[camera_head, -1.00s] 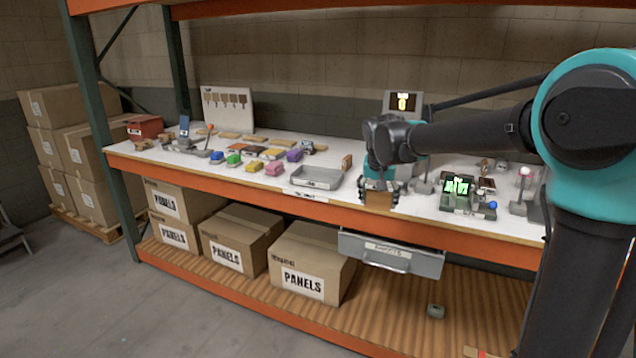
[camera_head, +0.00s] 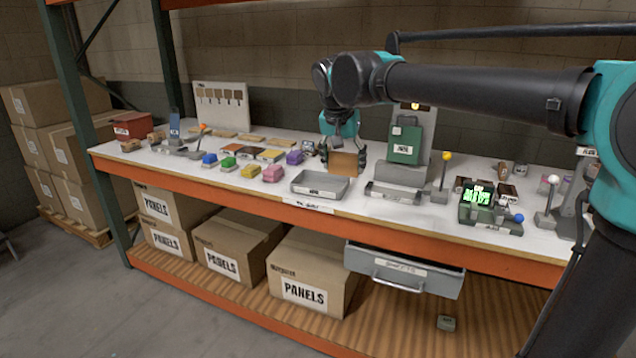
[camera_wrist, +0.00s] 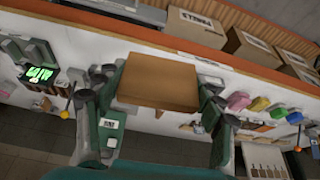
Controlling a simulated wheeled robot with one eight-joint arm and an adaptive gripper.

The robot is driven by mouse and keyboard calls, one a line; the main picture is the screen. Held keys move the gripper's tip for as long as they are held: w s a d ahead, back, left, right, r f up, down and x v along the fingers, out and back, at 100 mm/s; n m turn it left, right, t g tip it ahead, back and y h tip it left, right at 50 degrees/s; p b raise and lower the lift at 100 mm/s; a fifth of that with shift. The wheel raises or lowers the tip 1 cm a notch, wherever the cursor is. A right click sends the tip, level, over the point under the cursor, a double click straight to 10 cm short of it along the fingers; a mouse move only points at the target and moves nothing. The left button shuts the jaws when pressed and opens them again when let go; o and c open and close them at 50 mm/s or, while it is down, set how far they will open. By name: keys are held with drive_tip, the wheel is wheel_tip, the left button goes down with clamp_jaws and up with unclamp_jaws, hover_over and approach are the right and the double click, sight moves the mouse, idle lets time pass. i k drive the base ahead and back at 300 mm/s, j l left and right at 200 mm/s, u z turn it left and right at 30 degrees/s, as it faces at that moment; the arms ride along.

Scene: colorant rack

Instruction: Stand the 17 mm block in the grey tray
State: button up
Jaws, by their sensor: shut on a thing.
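My gripper (camera_head: 343,152) is shut on a flat brown block (camera_head: 344,164), holding it above the white worktop. In the wrist view the block (camera_wrist: 158,80) lies between the two fingers, its broad face toward the camera. I cannot read its size. The grey tray (camera_head: 342,192) is a shallow open box near the worktop's front edge. In the head view, the block appears just above and right of the tray's back right corner. The visible tray floor looks empty.
A green device on a grey stand (camera_head: 404,145) is close right of my gripper. A yellow-knobbed lever (camera_head: 444,170) stands farther right. Several coloured blocks, including a pink one (camera_head: 272,173), lie left of the tray. An open grey drawer (camera_head: 405,270) juts out below.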

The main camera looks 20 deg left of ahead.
sight(321, 184)
drive_tip(key=i+j, duration=0.65)
drive_tip(key=i, duration=0.3)
